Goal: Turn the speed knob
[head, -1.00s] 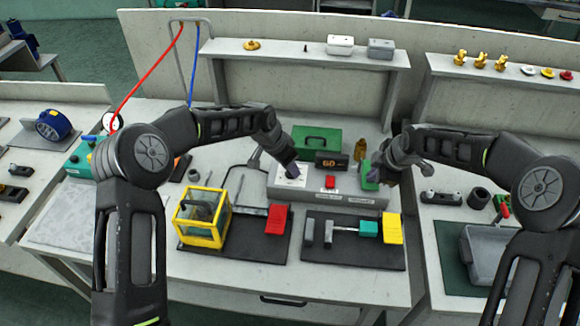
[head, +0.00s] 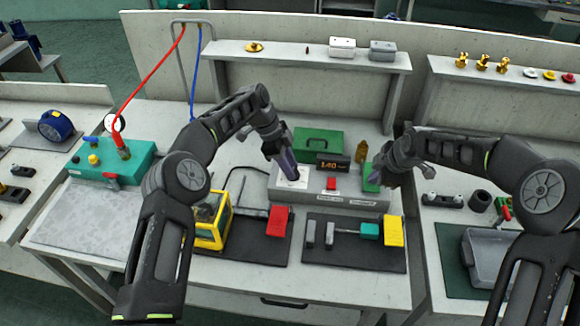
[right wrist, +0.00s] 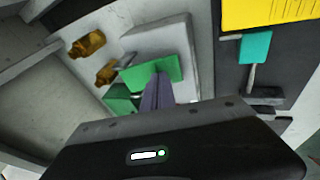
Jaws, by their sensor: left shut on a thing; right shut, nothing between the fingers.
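The grey control box (head: 345,201) stands at the middle of the bench. The left end of its top has a white dial face (head: 300,183). My left gripper (head: 291,177) points down onto this dial, shut on the speed knob; its fingers hide the knob. The dark display (head: 333,165) behind shows orange digits that look like 1.40. A red switch (head: 331,183) sits mid-box. My right gripper (head: 383,183) is shut and empty by the green part (head: 371,180) at the box's right end. The right wrist view shows its fingers (right wrist: 158,85) in front of the green part (right wrist: 152,72).
A green case (head: 318,142) and a brass piece (head: 360,150) stand behind the box. In front lie dark mats with a yellow-framed clear box (head: 212,228), a red block (head: 277,221) and a yellow block (head: 392,231). A shelf (head: 310,58) runs above.

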